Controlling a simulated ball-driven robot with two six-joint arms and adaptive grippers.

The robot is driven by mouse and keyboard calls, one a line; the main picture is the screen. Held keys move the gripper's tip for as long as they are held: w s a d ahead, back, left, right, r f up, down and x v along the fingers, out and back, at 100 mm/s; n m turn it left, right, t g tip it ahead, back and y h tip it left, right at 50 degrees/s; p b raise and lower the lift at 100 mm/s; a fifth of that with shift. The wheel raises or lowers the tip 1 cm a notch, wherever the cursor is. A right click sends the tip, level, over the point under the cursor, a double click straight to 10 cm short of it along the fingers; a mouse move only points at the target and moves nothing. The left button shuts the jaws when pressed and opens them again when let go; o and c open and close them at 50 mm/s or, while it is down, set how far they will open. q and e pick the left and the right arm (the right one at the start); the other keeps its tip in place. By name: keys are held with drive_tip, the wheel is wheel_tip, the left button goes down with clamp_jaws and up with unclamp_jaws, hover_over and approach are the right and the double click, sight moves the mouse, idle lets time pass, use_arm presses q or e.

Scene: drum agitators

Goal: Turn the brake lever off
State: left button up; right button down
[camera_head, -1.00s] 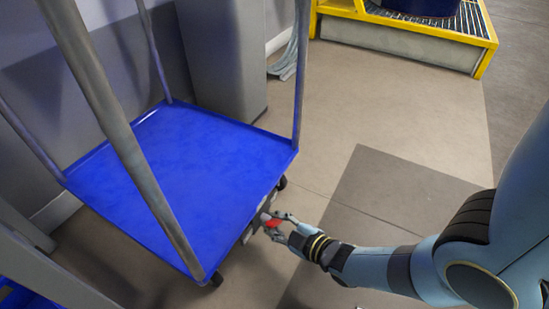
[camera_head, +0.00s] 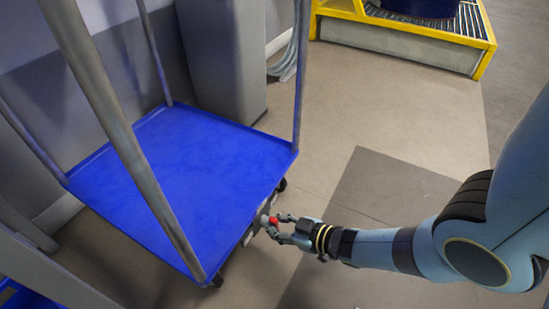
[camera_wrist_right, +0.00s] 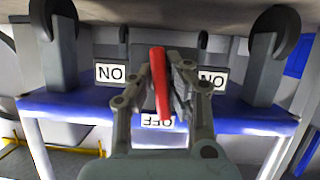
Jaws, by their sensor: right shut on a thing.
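The red brake lever (camera_head: 274,220) is at the near right edge of the blue cart (camera_head: 190,160), low down. My right gripper (camera_head: 271,224) is at that edge with its fingers around the lever. In the right wrist view the red lever (camera_wrist_right: 159,70) stands nearly upright, slightly tilted, between the two fingers of my right gripper (camera_wrist_right: 165,82), which is shut on it. An upside-down OFF label (camera_wrist_right: 158,121) is partly hidden behind the lever and fingers. Upside-down ON labels sit to the left (camera_wrist_right: 110,73) and right (camera_wrist_right: 212,78). My left gripper is not in view.
Grey upright posts (camera_head: 130,130) rise from the cart's corners. Casters (camera_head: 281,185) are under its edge. A yellow-framed platform (camera_head: 410,35) with a dark blue drum stands at the back. The floor right of the cart is clear.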

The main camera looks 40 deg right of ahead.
drive_tip(key=shift+s+a+f+m+y, duration=0.15)
drive_tip(key=shift+a+m+y, duration=0.15)
drive_tip(key=shift+m, duration=0.2)
idle(0.3)
idle(0.4)
drive_tip(key=c, duration=1.6)
unclamp_jaws()
drive_tip(key=shift+o, duration=1.4)
drive_tip(key=shift+d, duration=0.1)
drive_tip(key=v, duration=1.2)
drive_tip(key=shift+r, duration=0.25)
drive_tip(key=shift+w, duration=0.25)
